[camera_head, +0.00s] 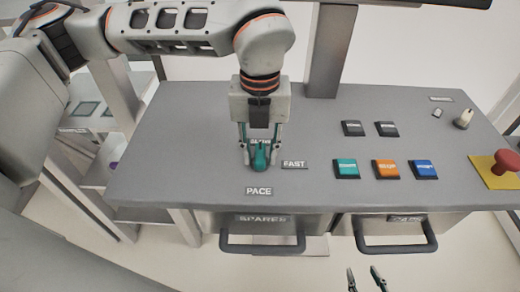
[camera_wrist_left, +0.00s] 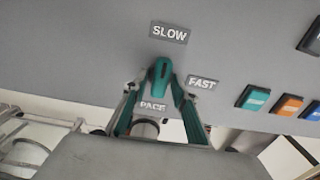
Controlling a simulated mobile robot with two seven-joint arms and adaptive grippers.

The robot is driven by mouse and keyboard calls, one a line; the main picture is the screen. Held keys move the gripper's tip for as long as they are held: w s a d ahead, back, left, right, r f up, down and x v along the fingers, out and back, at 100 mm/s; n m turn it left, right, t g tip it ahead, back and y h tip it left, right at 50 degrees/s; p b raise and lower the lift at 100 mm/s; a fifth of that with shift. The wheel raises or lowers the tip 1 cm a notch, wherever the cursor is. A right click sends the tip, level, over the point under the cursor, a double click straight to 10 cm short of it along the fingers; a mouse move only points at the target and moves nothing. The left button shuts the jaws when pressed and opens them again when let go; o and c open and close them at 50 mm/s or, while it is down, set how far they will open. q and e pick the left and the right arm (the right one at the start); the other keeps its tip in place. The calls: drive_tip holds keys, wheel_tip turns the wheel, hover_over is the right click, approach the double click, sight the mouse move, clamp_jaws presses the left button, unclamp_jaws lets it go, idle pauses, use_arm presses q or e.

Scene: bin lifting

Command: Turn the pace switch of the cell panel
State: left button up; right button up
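The pace switch (camera_head: 260,157) is a teal knob on the grey panel (camera_head: 200,125), above the PACE label (camera_head: 259,191). My left gripper (camera_head: 260,152) comes down on it from above, with a finger on each side. In the left wrist view the knob (camera_wrist_left: 160,72) sits between the fingertips, which appear to press against it. Its narrow end points up towards the SLOW label (camera_wrist_left: 169,32). The FAST label (camera_wrist_left: 201,82) is to its right. In the head view my gripper partly covers SLOW. My right gripper (camera_head: 364,275) is open and empty at the bottom edge, in front of the panel.
Teal (camera_head: 346,168), orange (camera_head: 385,169) and blue (camera_head: 424,169) buttons lie to the right, with two dark buttons behind. A red emergency knob (camera_head: 506,162) stands on a yellow plate at the far right. Drawer handles (camera_head: 262,248) jut out below the front edge.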

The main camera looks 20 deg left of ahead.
use_arm(q)
clamp_jaws()
drive_tip(key=m+b, duration=0.2)
drive_tip(key=m, duration=0.1)
drive_tip(key=shift+f+b, duration=0.1)
drive_tip(key=shift+b, duration=0.3)
drive_tip(key=m+b, duration=0.1)
drive_tip(key=m, duration=0.2)
drive_tip(key=shift+m, duration=0.3)
drive_tip(key=m, duration=0.2)
drive_tip(key=shift+m+b, duration=0.4)
drive_tip(key=m, duration=0.2)
drive_tip(key=shift+r+m, duration=0.2)
drive_tip(key=shift+m, duration=0.2)
drive_tip(key=m, duration=0.5)
drive_tip(key=shift+m, duration=0.3)
